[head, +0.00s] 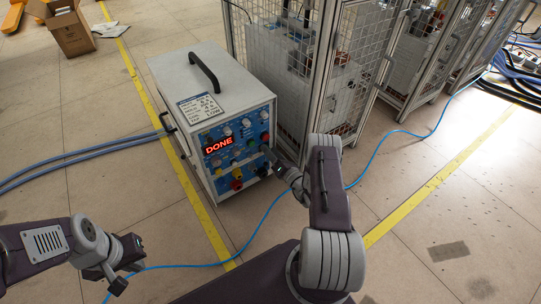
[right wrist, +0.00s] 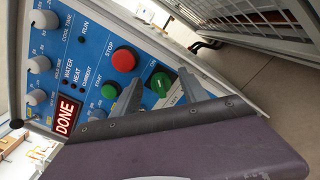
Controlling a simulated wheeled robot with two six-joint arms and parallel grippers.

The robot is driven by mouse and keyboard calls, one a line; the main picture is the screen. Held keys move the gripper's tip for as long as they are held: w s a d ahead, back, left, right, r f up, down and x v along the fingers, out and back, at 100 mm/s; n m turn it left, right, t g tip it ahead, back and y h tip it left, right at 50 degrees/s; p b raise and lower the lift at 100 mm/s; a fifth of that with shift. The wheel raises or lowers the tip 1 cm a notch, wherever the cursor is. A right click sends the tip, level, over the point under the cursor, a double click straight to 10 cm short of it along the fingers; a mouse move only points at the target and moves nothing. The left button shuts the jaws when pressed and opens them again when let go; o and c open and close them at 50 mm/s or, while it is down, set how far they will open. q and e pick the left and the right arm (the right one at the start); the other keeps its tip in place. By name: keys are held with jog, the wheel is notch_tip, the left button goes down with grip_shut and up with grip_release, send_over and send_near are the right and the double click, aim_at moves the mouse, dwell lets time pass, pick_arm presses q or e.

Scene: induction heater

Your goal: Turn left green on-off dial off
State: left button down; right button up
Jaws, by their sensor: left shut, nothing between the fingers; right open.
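The induction heater (head: 215,115) is a white box with a blue control panel and a red display reading DONE. In the right wrist view the panel appears turned sideways. The green on-off dial (right wrist: 160,84) sits there beside an "ON" mark. My right gripper (right wrist: 160,78) is open, its two fingers appearing on either side of the dial; contact is not visible. In the head view my right gripper (head: 272,160) is at the panel's right edge, and the dial is hard to make out. My left gripper (head: 126,268) is shut and empty, low at the left, away from the heater.
A red stop button (right wrist: 124,60) and a green start button (right wrist: 109,91) are near the dial. Grey knobs (right wrist: 40,64) line the panel. A wire cage (head: 290,65) stands close right of the heater. A blue cable (head: 265,215) crosses the floor.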

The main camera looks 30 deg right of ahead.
jog(key=shift+w, duration=0.25)
grip_shut()
jog(key=shift+r+p, duration=0.15)
jog(key=shift+p, duration=0.15)
jog(key=n+p, duration=0.2)
jog(key=n, duration=0.2)
jog(key=a+n+p, duration=0.1)
jog(key=n+p, duration=0.1)
jog(key=n, duration=0.2)
jog(key=n+p, duration=0.2)
jog(key=n, duration=0.3)
jog(key=shift+s+a+r, duration=0.1)
jog(key=shift+a, duration=0.05)
jog(key=shift+a+f+n+p, duration=0.1)
jog(key=shift+n+p, duration=0.3)
jog(key=shift+n, duration=0.8)
jog(key=shift+a+f+n+p, duration=0.1)
jog(key=shift+n+p, duration=0.25)
jog(key=shift+n, duration=0.85)
